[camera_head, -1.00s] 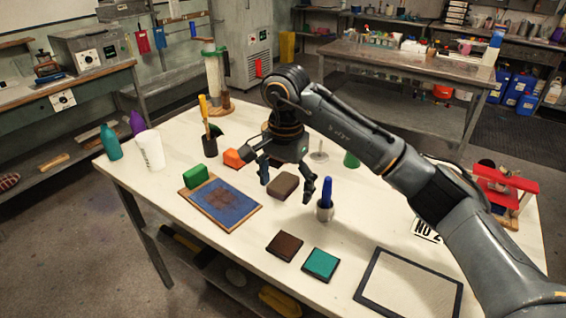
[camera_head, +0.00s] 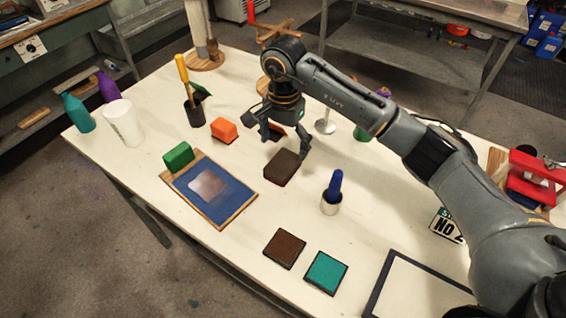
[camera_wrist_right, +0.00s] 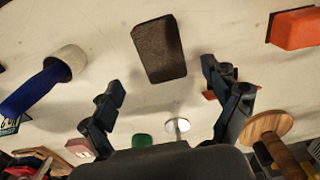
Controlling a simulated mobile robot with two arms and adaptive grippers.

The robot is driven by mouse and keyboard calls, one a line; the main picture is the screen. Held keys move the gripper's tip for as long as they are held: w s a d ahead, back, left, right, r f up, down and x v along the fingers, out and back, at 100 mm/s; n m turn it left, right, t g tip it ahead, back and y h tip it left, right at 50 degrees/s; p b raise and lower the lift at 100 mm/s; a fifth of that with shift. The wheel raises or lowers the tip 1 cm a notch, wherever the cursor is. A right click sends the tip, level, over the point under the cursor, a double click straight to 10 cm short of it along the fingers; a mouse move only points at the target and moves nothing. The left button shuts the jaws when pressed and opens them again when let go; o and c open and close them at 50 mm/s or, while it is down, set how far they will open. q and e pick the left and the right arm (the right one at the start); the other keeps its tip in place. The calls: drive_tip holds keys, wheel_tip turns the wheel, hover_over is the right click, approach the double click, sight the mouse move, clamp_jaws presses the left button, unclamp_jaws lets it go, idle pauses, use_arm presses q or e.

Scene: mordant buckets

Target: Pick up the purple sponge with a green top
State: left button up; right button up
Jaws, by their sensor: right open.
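I cannot make out a purple sponge with a green top in either view. A dark brown block (camera_head: 282,167) lies on the white table near the middle; it also shows in the right wrist view (camera_wrist_right: 160,50). My right gripper (camera_head: 286,141) is open and empty, with its fingers apart just behind and above this block. In the right wrist view the open fingers (camera_wrist_right: 165,82) point toward the block, which is not between them. A plain green block (camera_head: 178,156) sits at the corner of the blue board. My left gripper is not in view.
The blue board (camera_head: 238,194) lies left of the brown block. An orange block (camera_head: 224,129) and a black cup (camera_head: 194,112) stand behind. Brown (camera_head: 284,248) and teal (camera_head: 326,272) pads lie in front.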

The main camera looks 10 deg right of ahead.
sight(283, 163)
drive_tip(key=shift+a+f+p, duration=0.1)
drive_tip(key=shift+f+p, duration=0.5)
drive_tip(key=shift+f, duration=0.35)
wheel_tip(283, 163, down, 3)
drive_tip(key=shift+f+p, duration=0.2)
drive_tip(key=shift+p, duration=0.5)
drive_tip(key=shift+f, duration=0.3)
drive_tip(key=c, duration=0.8)
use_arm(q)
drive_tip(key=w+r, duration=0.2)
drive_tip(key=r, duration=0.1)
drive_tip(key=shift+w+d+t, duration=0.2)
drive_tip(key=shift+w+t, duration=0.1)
use_arm(e)
drive_tip(key=shift+c, duration=0.3)
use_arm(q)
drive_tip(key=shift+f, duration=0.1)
